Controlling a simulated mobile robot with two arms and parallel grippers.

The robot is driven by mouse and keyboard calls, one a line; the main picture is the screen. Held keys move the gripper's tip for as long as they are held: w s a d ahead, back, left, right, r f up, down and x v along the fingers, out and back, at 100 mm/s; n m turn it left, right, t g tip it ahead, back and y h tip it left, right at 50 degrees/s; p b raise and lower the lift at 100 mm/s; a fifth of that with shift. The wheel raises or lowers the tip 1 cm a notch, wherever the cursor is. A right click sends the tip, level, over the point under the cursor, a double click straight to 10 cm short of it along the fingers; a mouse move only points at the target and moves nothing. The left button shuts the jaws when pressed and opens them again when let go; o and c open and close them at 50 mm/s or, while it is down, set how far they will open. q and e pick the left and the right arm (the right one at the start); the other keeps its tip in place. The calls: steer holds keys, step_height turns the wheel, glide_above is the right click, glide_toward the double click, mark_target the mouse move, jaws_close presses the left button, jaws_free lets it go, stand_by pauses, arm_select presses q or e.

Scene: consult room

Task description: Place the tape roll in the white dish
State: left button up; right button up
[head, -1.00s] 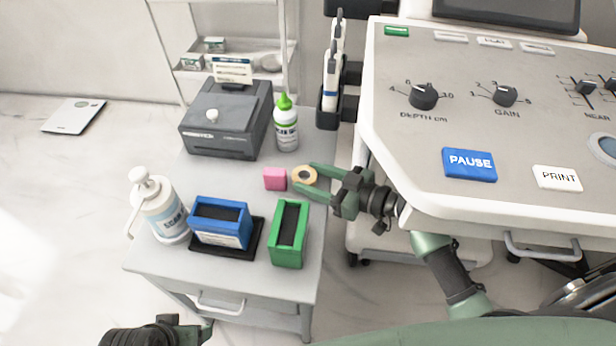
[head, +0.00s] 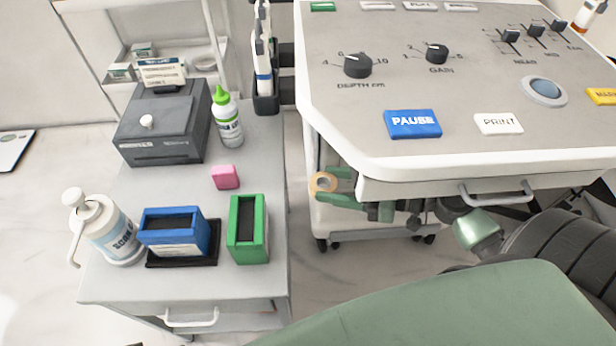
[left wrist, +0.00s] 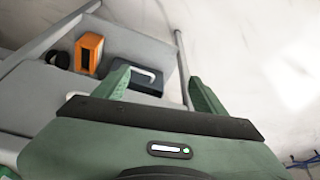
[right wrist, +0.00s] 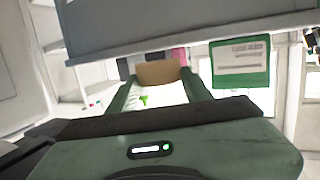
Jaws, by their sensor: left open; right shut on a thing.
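The tape roll (head: 322,183) is a small tan ring. My right gripper (head: 328,186) is shut on it and holds it off the grey cart's right edge, beside the ultrasound console. In the right wrist view the tape roll (right wrist: 158,72) sits between the fingertips. A pale round dish (head: 204,63) stands on the white rack's shelf at the back left, far from the tape; it is too small to tell clearly if it is the white dish. My left gripper (left wrist: 160,88) is open and empty, and is outside the head view.
The grey cart (head: 112,280) bears a pump bottle (head: 104,230), blue box (head: 172,232), green box (head: 248,230), pink block (head: 225,177), green-capped bottle (head: 228,120) and dark printer (head: 160,130). The console (head: 345,110) overhangs my right arm. The cart's right strip is clear.

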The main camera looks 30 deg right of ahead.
steer(key=shift+f+v, duration=0.1)
steer(key=shift+v, duration=0.5)
steer(key=shift+f+v, duration=0.15)
steer(key=shift+v, duration=0.45)
